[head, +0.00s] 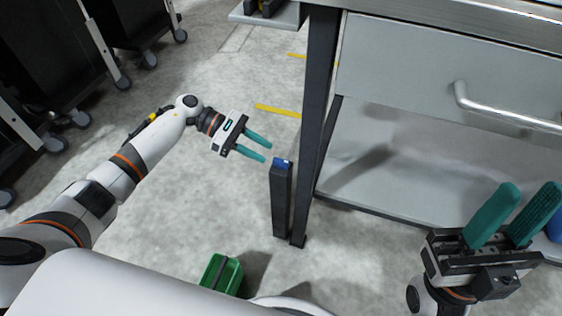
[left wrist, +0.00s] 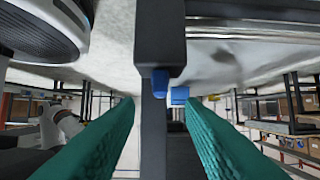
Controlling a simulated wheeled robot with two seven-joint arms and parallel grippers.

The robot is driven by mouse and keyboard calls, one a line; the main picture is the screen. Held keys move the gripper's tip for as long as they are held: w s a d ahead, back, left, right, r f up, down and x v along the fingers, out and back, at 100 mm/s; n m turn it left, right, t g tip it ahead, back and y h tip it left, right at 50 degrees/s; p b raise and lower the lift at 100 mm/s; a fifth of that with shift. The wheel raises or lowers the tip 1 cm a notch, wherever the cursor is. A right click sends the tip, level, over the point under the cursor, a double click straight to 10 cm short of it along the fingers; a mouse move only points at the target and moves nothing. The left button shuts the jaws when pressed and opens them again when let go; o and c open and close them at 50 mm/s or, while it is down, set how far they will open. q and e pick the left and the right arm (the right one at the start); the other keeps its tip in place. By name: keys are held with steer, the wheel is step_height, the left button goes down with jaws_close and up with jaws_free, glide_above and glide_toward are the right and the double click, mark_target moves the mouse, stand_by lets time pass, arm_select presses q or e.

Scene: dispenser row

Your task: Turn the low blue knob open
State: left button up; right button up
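A small blue piece (head: 283,163), which looks like the low blue knob, sits at the top of a short dark post (head: 281,200) beside the table leg. My left gripper (head: 268,147) is open and empty, its teal fingers pointing toward the post, with the tips just short of the blue piece. In the left wrist view two blue pieces show between the fingers, one (left wrist: 160,82) on the dark upright and one (left wrist: 180,95) right of it; I cannot tell which is the knob. My right gripper (head: 530,190) is open and empty at the lower right.
A grey workbench with a drawer (head: 430,70), a metal handle (head: 510,122) and a dark leg (head: 318,100) stands right of the post. A green bin (head: 222,275) is on the floor below. Dark wheeled carts (head: 50,60) stand upper left. Floor around the left gripper is clear.

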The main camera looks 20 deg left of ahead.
mark_target(279, 160)
arm_select(q)
steer(key=x, duration=0.6)
steer(key=shift+d+f+b, duration=0.15)
steer(key=shift+d+b, duration=0.15)
steer(key=shift+b, duration=0.1)
jaws_close()
